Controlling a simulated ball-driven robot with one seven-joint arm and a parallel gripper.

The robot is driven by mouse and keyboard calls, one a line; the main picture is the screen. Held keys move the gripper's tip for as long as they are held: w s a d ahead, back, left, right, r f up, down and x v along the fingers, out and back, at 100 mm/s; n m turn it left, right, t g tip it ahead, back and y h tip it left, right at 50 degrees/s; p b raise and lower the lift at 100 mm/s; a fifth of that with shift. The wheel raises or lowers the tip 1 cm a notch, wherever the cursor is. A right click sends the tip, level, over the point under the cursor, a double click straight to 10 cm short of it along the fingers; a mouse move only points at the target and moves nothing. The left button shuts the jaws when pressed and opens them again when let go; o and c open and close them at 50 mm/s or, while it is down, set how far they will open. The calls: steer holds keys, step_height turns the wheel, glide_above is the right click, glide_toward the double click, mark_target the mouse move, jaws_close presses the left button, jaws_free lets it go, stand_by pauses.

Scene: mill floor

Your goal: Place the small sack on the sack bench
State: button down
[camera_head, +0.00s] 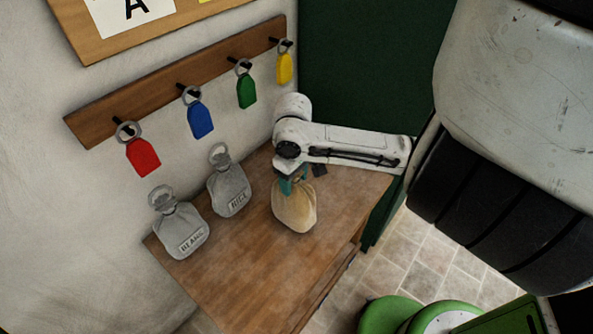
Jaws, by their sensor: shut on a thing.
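The small sack (295,208) is tan with a teal tie at its neck. It hangs upright over, or rests on, the wooden bench top (240,275); I cannot tell if its base touches. My gripper (293,181) comes down from above and is shut on the sack's neck; the arm partly hides the fingers. Two grey sacks stand on the bench to the left, one labelled "BEANS" (182,232) and one labelled "RICE" (231,190).
A wall rail (150,106) carries red (143,157), blue (200,119), green (246,91) and yellow (285,68) tags. A dark green panel (360,60) stands behind. The bench front is clear. Tiled floor (420,255) lies to the right.

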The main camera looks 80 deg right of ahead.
steer(key=shift+f, duration=0.6)
steer(key=shift+c, duration=1.3)
jaws_free()
